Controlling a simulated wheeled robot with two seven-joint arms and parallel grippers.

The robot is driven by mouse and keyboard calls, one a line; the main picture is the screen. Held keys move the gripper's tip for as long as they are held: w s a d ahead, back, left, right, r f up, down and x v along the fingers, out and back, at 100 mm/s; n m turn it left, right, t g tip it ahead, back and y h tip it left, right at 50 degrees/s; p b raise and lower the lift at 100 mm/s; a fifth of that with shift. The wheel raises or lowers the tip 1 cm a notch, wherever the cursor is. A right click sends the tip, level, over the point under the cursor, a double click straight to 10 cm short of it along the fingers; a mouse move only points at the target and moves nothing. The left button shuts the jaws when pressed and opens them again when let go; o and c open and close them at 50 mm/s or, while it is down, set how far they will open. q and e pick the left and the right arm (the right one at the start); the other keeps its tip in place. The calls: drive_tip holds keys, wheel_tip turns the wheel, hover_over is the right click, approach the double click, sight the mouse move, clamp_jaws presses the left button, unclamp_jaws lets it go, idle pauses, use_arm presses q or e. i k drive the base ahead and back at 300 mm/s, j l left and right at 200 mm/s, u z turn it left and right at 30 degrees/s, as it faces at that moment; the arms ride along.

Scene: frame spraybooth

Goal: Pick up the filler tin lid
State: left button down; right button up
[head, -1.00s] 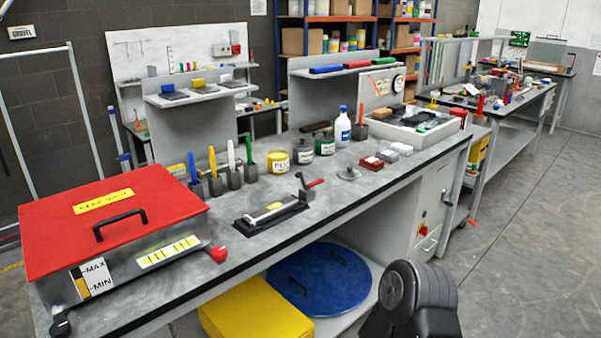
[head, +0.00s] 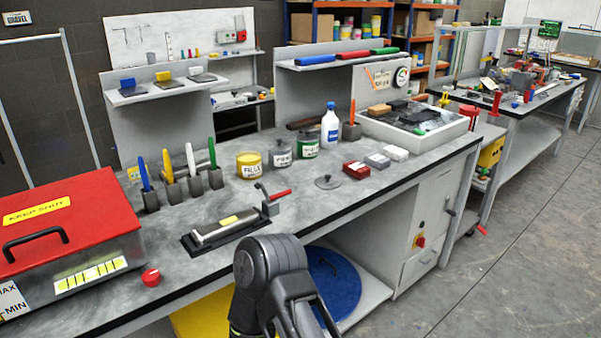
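A small grey round lid with a knob (head: 327,182) lies flat on the grey workbench (head: 345,210), in front of the tins. A dark, rounded part of one of my arms shows at the bottom middle, in front of the bench edge. No fingertips of either gripper are visible, and nothing covers the lid.
A clamp-like tool with a red handle (head: 277,196) stands left of the lid, beside a long black-based block (head: 228,228). A white-blue bottle (head: 330,128) stands behind. The bench in front of the lid is clear.

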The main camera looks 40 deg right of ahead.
sight(327, 182)
drive_tip(key=l, duration=0.5)
drive_tip(key=l+u, duration=0.15)
drive_tip(key=l, duration=0.35)
drive_tip(key=k+l, duration=0.15)
drive_tip(key=l, duration=0.35)
drive_tip(key=l+u, duration=0.15)
drive_tip(key=l, duration=0.35)
drive_tip(key=k+l, duration=0.1)
drive_tip(key=l, duration=0.4)
drive_tip(key=k+l+u, duration=0.15)
drive_tip(key=l, duration=0.35)
